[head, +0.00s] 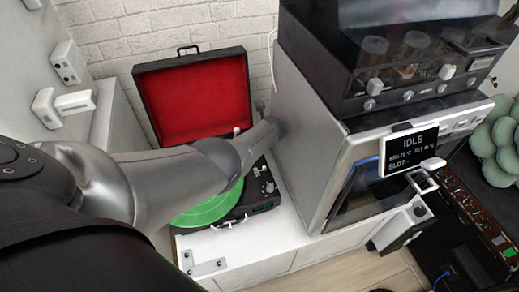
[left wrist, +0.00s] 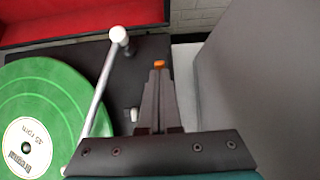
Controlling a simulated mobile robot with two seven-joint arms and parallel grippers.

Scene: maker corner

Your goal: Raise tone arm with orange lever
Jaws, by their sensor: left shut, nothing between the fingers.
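The record player (head: 262,203) stands open on a white cabinet, its red-lined lid (head: 195,97) raised. A green record (head: 208,208) lies on it; the label shows in the left wrist view (left wrist: 27,143). The silver tone arm (left wrist: 104,85) runs beside the record from a white-capped pivot (left wrist: 118,35). The orange lever tip (left wrist: 159,64) shows just past the fingertips of my left gripper (left wrist: 158,73). I cannot tell whether they touch. My left gripper is shut and empty; my own arm hides it in the head view. My right gripper is not in view.
A grey-and-white machine (head: 345,165) with an "IDLE" display (head: 409,144) stands close on the right of the record player. A brick wall (head: 225,28) is behind. A white box-like part (head: 398,230) juts out at the machine's front.

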